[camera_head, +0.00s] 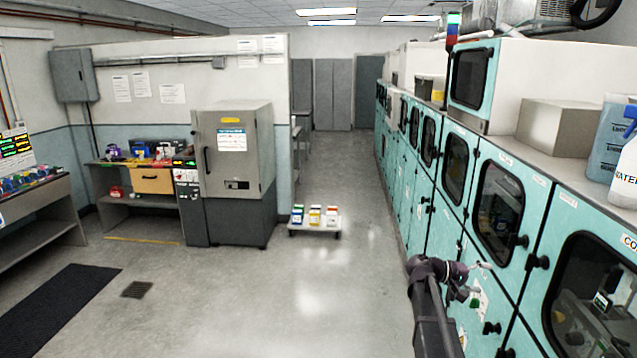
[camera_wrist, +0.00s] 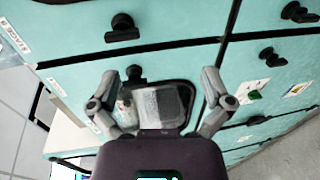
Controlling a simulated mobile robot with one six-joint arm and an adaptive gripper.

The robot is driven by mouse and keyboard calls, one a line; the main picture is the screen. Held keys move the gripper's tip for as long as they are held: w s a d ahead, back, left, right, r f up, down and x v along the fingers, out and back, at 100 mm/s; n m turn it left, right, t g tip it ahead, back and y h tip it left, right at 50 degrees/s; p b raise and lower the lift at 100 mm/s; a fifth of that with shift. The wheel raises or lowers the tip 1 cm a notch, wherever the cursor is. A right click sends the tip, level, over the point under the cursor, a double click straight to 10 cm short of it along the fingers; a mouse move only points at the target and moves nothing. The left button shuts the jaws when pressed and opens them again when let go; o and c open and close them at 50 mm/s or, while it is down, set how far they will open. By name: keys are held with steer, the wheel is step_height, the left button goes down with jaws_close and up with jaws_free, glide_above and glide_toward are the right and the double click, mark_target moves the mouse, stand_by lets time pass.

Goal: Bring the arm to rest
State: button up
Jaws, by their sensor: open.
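My gripper (camera_wrist: 159,76) is open in the wrist view, with its two grey fingers spread wide and nothing held between them. Behind the fingers is a teal cabinet front (camera_wrist: 75,80) with a dark window and black knobs. In the head view my arm rises at the lower right, and my gripper (camera_head: 481,277) is small there, in front of the teal cabinets (camera_head: 433,235). I cannot tell whether it touches them.
The teal cabinet row runs along the right side, with bottles (camera_head: 608,140) on top. A low white cart (camera_head: 315,229) with several small boxes stands mid-floor. A grey cabinet (camera_head: 233,150) is left of it. The central floor is clear.

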steer(key=s+a+f+y+b, duration=0.2)
steer(key=s+a+f+y, duration=0.3)
steer(key=a, duration=0.5)
steer(key=s+a+f+t+y+b, duration=0.1)
steer(key=s+a+f+y, duration=0.4)
steer(key=a+f, duration=0.5)
steer(key=s+a+f+n+y+b, duration=0.1)
steer(key=s+a+f+y+b, duration=0.2)
steer(key=s+a+f+y, duration=0.3)
steer(key=s+a+f, duration=0.1)
steer(key=s+a, duration=0.2)
steer(key=a, duration=0.1)
steer(key=shift+f+t+b, duration=0.3)
steer(key=shift+b, duration=0.1)
steer(key=shift+a, duration=0.1)
